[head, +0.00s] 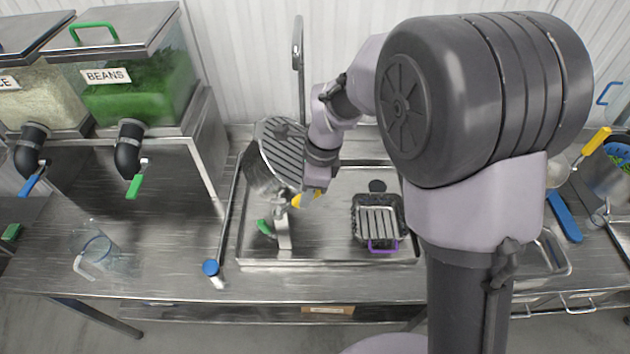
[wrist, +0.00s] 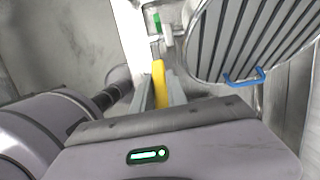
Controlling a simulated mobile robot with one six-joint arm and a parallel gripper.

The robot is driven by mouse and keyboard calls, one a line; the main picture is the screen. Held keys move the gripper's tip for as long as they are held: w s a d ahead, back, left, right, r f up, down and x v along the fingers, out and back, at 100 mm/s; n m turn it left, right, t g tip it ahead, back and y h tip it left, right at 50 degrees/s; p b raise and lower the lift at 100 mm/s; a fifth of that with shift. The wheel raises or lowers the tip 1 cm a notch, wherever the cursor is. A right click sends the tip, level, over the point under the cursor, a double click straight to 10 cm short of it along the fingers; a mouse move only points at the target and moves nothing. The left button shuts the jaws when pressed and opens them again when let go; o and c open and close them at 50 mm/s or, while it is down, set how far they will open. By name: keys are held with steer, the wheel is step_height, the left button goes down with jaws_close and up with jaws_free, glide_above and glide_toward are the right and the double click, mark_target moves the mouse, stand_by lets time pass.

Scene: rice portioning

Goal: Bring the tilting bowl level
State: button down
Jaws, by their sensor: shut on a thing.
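The tilting bowl (head: 262,178) is a round metal vessel with a dark-striped, ridged face, at the left of the sink tray in the head view. It leans clearly over to one side. In the wrist view its striped face (wrist: 262,35) fills the upper right, with a blue handle (wrist: 243,79) at its rim. My gripper (head: 306,193) is beside the bowl, at its lower right. It is shut on a yellow handle (wrist: 159,82), seen between the fingers in the wrist view. How the handle joins the bowl is partly hidden.
A metal post with a green lever (head: 264,228) stands below the bowl. A dark basket with a purple handle (head: 383,245) sits at the tray's right. The tray's middle is clear.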

steer(key=a+r+h+p, duration=0.1)
steer(key=h, duration=0.1)
steer(key=a+r+h+p, duration=0.1)
steer(key=a+p, duration=0.1)
steer(key=shift+a+r+h, duration=0.1)
steer(key=shift+a+h, duration=0.15)
steer(key=shift+h, duration=0.15)
steer(key=shift+s+a+r+t+h+p, duration=0.15)
steer(key=shift+a+h+p, duration=0.45)
steer(key=shift+a+h, duration=0.6)
steer(key=shift+s+a+f+t+h+p, duration=0.15)
steer(key=shift+a+h+p, duration=0.45)
steer(key=shift+a+h, duration=0.6)
steer(key=shift+d, duration=0.1)
steer(key=c, duration=1.3)
jaws_free()
